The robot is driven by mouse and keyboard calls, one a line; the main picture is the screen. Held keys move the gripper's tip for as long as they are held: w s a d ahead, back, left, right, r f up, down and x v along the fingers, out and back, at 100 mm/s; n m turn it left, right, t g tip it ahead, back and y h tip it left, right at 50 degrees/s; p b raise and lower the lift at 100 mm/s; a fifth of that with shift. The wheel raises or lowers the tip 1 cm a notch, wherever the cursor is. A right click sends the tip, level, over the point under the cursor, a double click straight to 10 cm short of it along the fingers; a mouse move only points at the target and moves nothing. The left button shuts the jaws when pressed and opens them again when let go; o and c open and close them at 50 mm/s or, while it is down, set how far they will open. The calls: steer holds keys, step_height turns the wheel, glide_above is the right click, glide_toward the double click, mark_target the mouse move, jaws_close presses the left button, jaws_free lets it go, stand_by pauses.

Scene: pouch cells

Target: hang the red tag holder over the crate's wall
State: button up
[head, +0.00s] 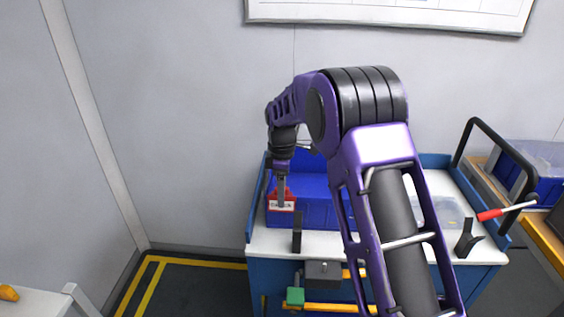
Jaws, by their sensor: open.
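The red tag holder (272,196) with a white printed label is at the left end of the blue crate's front wall (318,214). It looks upright against that wall, with its top about level with the rim. My gripper (281,204) points down right at the tag holder, and a grey finger covers the middle of it. The jaws are open, with the fingers overlapping in this view. I cannot tell whether a finger touches the holder, or see how its back sits over the wall. My arm hides the right part of the crate.
The crate stands on a white-topped blue cart (262,243) with raised side edges. A black upright bracket (297,232) stands in front of the crate, another (467,240) at the right. A clear case (440,210) lies right of my arm. A red-handled tool (492,214) is at the right edge.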

step_height(320, 180, up, 15)
steer(key=p, duration=0.1)
steer(key=shift+r+p, duration=0.2)
steer(key=shift+p, duration=0.1)
